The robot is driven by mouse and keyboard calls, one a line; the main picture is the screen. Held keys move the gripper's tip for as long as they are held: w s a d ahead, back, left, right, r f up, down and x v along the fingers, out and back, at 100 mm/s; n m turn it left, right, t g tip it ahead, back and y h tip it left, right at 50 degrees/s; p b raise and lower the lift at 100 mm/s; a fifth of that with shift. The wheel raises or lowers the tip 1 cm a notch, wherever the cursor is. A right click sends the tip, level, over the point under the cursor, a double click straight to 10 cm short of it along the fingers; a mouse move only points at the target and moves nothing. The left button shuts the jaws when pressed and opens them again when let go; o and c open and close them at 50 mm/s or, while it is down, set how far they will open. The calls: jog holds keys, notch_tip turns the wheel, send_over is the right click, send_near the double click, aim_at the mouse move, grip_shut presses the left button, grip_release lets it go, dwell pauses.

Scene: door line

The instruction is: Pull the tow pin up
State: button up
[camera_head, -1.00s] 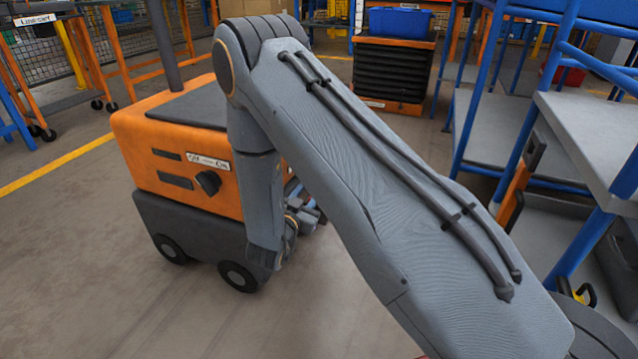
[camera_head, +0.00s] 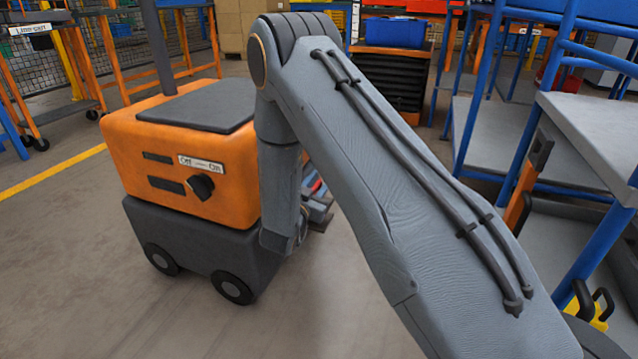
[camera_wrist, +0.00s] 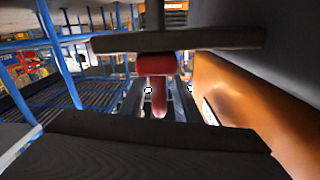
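A red pin-like part (camera_wrist: 154,68), which looks like the tow pin, shows in the wrist view with a wide red top and a narrower red lower part. My gripper (camera_wrist: 160,88) shows as two dark fingers, one above and one below in the picture, with a wide gap between them. The red part lies in or behind this gap, close under the upper finger; I cannot tell whether they touch. The orange and dark grey tugger (camera_head: 185,155) stands beside it. In the head view my arm hides most of the gripper and pin area; a small red bit shows past the arm.
A blue wheeled rack (camera_head: 480,130) and a grey-topped table (camera_head: 585,140) stand on the right. Orange carts (camera_head: 75,75) are at the back left. The floor in front of the tugger is clear.

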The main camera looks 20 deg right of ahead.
grip_shut()
notch_tip(320, 180, up, 8)
jog(key=p, duration=0.7)
jog(key=shift+f, duration=0.15)
jog(key=shift+a+f, duration=0.1)
grip_release()
